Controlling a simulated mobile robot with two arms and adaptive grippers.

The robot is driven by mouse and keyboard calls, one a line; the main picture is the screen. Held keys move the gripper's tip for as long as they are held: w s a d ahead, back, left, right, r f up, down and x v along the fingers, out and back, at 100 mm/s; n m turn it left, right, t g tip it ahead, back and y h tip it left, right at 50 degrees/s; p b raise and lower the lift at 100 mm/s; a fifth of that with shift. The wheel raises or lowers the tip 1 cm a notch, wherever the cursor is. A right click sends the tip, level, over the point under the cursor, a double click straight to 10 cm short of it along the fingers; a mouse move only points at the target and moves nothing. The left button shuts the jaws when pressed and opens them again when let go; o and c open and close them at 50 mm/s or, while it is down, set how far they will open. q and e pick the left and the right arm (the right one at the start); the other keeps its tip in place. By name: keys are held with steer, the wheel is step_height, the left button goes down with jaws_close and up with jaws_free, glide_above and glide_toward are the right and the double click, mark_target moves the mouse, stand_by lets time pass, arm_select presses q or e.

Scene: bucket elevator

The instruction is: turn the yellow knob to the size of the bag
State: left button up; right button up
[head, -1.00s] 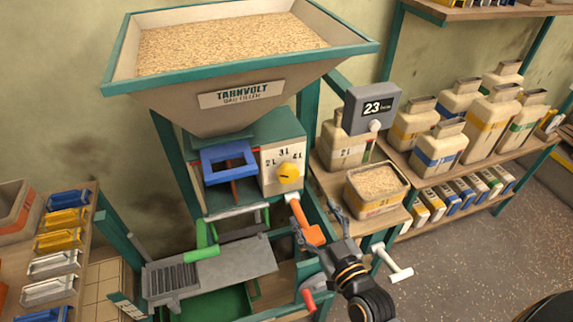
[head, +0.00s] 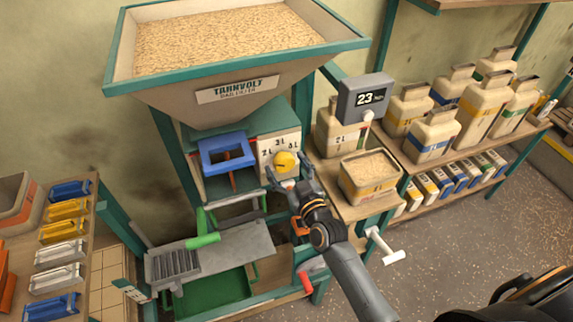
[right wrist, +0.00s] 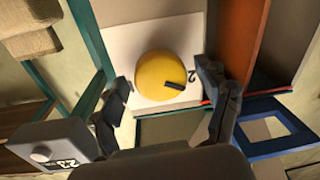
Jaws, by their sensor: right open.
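The yellow knob (head: 286,161) is on a pale panel (head: 268,142) marked 2L, 3L and 4L on the front of the bag filler. In the right wrist view the knob (right wrist: 163,74) is round with a dark pointer mark. My right gripper (head: 289,178) is open just in front of and below the knob. In the right wrist view its fingers (right wrist: 162,95) stand on either side of the knob's lower part, and I cannot tell whether they touch it. My left gripper is not in view.
A blue frame (head: 228,155) is left of the panel. An orange handle (head: 299,228) is partly hidden behind my right arm. A grey display reading 23 (head: 364,97) stands right of the filler. Filled bags (head: 486,105) stand on the right shelf.

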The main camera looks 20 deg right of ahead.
steer(key=shift+c, duration=0.5)
steer(key=c, duration=1.1)
steer(key=shift+o, duration=0.2)
steer(key=shift+m, duration=0.5)
steer(key=m, duration=0.4)
steer(key=shift+f+m+b, duration=0.1)
steer(key=shift+m+b, duration=0.25)
steer(key=shift+m, duration=0.05)
steer(key=m, duration=0.3)
steer(key=m+t+b, duration=0.1)
steer(key=m, duration=0.2)
steer(key=shift+m+h, duration=0.4)
steer(key=m, duration=0.7)
steer(key=shift+h+b, duration=0.35)
steer(key=shift+h, duration=0.05)
steer(key=m, duration=0.5)
steer(key=shift+m+h, duration=0.3)
steer(key=shift+m, duration=0.1)
